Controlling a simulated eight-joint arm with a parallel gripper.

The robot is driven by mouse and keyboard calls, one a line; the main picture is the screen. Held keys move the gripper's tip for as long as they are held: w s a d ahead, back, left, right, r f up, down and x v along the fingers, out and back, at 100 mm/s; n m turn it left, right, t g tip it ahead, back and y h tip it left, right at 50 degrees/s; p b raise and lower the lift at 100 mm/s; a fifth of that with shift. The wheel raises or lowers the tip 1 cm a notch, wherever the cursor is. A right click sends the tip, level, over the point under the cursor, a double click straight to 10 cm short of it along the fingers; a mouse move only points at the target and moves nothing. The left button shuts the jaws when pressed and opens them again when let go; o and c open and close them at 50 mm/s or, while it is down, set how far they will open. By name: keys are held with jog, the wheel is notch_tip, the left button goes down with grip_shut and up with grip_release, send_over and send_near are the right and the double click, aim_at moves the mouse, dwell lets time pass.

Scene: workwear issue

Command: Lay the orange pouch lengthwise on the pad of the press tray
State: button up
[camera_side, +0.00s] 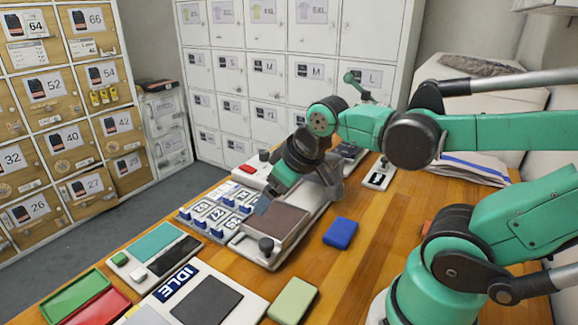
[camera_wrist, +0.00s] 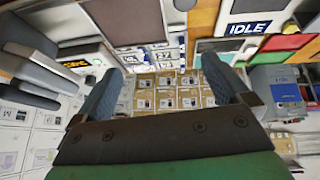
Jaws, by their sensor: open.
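My gripper (camera_side: 268,202) is tilted down at the back-left edge of the press tray in the side view, with its tip close to the pad. In the wrist view its two fingers (camera_wrist: 164,72) are wide apart with nothing between them. The press tray (camera_side: 262,252) is pale, with dark knobs. Its brown pad (camera_side: 277,222) looks bare where it shows; a brown panel at the top of the wrist view (camera_wrist: 124,18) seems to be this pad. A small orange patch (camera_side: 427,228), perhaps the orange pouch, shows beside my arm; most of it is hidden.
A blue block (camera_side: 341,233) and a pale green block (camera_side: 293,301) lie on the wooden table. Left of the tray is a rack of blue-clipped number cards (camera_side: 213,217). An IDLE panel (camera_side: 176,283) and green and red trays (camera_side: 75,294) are in front.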

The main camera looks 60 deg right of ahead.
jog(key=shift+o, duration=0.3)
jog(key=a+t+y, duration=0.1)
jog(key=a, duration=0.2)
jog(key=shift+w+a+r, duration=0.1)
jog(key=shift+a, duration=0.15)
jog(key=shift+d, duration=0.1)
jog(key=g, duration=1.2)
send_near(423, 228)
jog(key=x, duration=0.2)
jog(key=shift+s+f, duration=0.25)
jog(key=shift+f, duration=0.05)
jog(key=shift+x, duration=2.65)
jog(key=shift+w, duration=0.1)
